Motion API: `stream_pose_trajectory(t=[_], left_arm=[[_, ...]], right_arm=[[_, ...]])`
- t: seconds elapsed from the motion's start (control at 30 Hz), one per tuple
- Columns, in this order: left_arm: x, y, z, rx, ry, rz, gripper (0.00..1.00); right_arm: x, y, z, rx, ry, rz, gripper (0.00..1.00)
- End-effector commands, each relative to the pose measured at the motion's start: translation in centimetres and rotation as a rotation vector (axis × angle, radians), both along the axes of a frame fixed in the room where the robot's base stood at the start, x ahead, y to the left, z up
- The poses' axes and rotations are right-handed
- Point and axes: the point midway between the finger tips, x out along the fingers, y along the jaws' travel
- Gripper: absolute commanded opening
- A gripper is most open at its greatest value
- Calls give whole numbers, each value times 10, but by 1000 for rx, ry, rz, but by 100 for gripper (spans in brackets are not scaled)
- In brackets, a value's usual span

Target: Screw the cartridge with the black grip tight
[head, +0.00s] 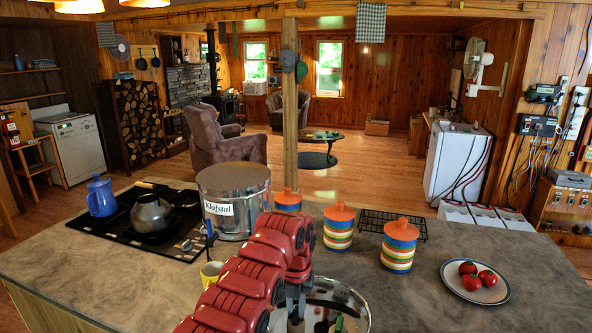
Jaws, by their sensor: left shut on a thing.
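My left gripper (297,308) points down into an open, shiny steel vessel (357,303) at the bottom edge of the picture. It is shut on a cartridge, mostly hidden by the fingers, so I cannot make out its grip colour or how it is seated. Small dark, red and green details show inside the vessel just right of the fingers, too small to tell apart. The front of the vessel is cut off by the frame. My right gripper is not in view.
Striped canisters (338,232) stand behind the vessel. A plate (450,283) with tomatoes is at right. Left are a stove (105,224) and blue kettle (101,198).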

Motion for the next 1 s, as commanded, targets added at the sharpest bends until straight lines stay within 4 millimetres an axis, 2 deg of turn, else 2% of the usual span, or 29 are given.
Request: stream_pose_trajectory(t=[0.13,0.17,0.3,0.37,0.7,1.0], left_arm=[[1,0,1,0,-2,-2,0],[1,0,1,0,-2,-2,21],[0,0,0,0,-1,-1,46],[0,0,0,0,-1,-1,54],[0,0,2,0,0,0,54],[0,0,26,0,0,1,54]], right_arm=[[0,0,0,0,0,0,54],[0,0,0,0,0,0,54],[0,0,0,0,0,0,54],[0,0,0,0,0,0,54],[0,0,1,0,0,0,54],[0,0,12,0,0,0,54]])
